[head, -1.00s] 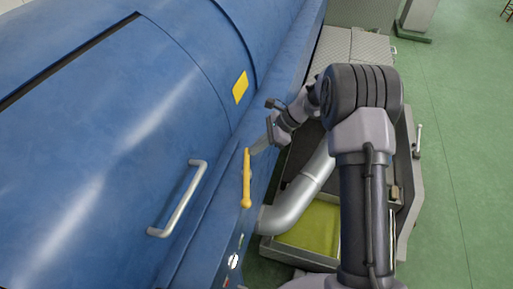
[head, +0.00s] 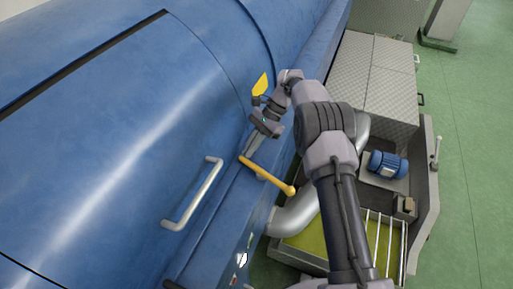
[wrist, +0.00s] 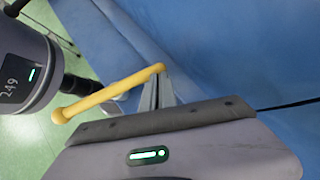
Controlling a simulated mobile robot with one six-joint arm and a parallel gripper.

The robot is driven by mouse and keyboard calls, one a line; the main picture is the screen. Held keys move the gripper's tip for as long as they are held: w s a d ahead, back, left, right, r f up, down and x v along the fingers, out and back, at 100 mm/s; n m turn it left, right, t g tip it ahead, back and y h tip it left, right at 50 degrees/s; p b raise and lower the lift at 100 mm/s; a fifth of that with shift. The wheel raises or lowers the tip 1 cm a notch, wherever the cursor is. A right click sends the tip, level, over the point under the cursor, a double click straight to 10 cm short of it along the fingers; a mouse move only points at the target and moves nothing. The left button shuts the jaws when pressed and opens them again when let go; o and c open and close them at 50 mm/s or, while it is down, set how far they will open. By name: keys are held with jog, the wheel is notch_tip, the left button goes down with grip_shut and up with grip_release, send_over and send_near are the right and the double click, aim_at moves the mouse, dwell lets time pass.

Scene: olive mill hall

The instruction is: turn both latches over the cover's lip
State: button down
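The yellow latch (head: 268,176) is on the blue machine's side beside the cover (head: 120,130). It lies slanted, its upper-left end towards the cover's edge and its round knob end at the lower right. My gripper (head: 249,153) is at the upper-left end of this latch. In the wrist view the fingers (wrist: 157,84) are close together, their tips at or touching the latch's end (wrist: 152,71). I cannot tell whether the latch is between them; they look shut beside it.
A metal handle (head: 194,196) stands on the cover left of the latch. Right of the machine are a grey pipe (head: 297,213), a blue motor (head: 388,164) and a steel frame. Green floor (head: 475,190) is clear at right.

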jog(key=shift+s+a+f, duration=0.1)
jog(key=shift+s+a, duration=0.2)
jog(key=shift+a, duration=0.2)
jog(key=shift+s+a, duration=0.25)
jog(key=shift+a, duration=0.25)
jog(key=shift+b, duration=0.3)
jog(key=v, duration=0.7)
jog(key=shift+w+r+p, duration=0.15)
jog(key=shift+r+p, duration=0.1)
jog(key=shift+p, duration=0.15)
jog(key=shift+d, duration=0.1)
